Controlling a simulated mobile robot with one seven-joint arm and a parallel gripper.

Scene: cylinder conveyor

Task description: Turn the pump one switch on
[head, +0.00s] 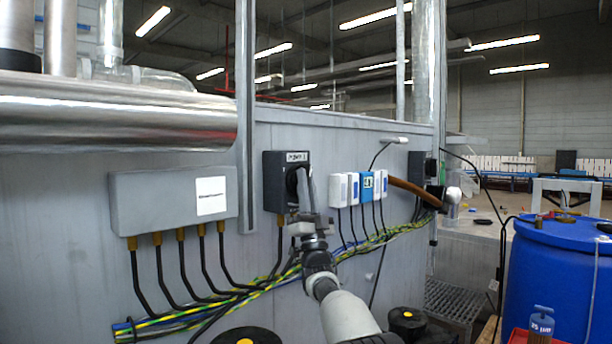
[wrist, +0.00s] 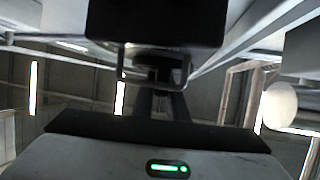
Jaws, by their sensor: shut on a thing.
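The pump one switch is a dark box (head: 274,182) on the grey panel in the head view. A small white label at its top seems to read PUMP 1. A black rotary knob (head: 291,180) sits on its front. My gripper (head: 300,186) reaches up from below and is shut on the knob, partly covering it. In the wrist view the dark box (wrist: 158,22) hangs at the top, and my gripper's fingers (wrist: 160,88) close around the knob beneath it. The knob's exact angle is hard to tell.
A grey junction box (head: 150,203) with several black cables is left of the switch. Small white and blue modules (head: 345,190) are to the right. Yellow-green cables (head: 260,283) run below. A blue barrel (head: 560,280) stands at the right.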

